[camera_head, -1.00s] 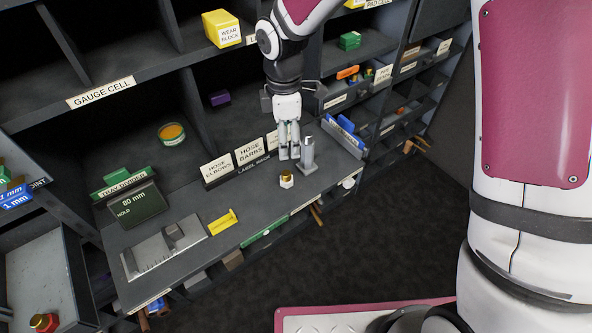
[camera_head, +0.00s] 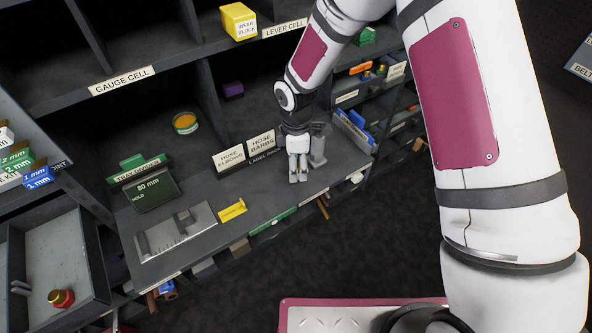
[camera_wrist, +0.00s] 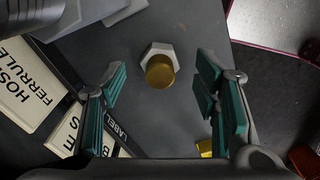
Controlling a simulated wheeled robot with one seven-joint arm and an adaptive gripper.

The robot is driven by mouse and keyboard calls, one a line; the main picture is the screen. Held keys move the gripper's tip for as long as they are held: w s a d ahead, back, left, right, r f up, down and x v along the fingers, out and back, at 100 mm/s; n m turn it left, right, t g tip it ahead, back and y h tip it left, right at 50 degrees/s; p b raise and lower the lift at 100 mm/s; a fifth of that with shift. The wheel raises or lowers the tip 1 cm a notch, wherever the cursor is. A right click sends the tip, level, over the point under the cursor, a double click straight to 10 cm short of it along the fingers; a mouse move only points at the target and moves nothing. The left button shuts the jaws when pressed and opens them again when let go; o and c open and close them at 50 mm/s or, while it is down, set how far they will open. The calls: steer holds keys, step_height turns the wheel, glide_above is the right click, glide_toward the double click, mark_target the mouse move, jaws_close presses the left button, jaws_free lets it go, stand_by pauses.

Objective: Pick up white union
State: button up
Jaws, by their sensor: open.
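The white union shows in the wrist view as a white hexagonal fitting (camera_wrist: 152,50) with a brass-coloured round end facing the camera. It stands on the dark shelf top, ahead of and roughly between the teal-padded fingers. My gripper (camera_wrist: 161,82) is open and empty, with the union beyond its fingertips. In the head view my gripper (camera_head: 298,178) hangs low over the shelf's front right part, and it hides the union there.
A grey upright post (camera_head: 318,148) stands close beside the gripper. The label rack (camera_head: 262,144) with hose cards is behind-left. A yellow tag (camera_head: 232,210) and a grey metal gauge (camera_head: 175,236) lie to the left. A red fitting (camera_head: 61,298) sits in the left tray.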

steer(key=shift+f, duration=0.75)
jaws_close()
steer(key=shift+r, duration=0.1)
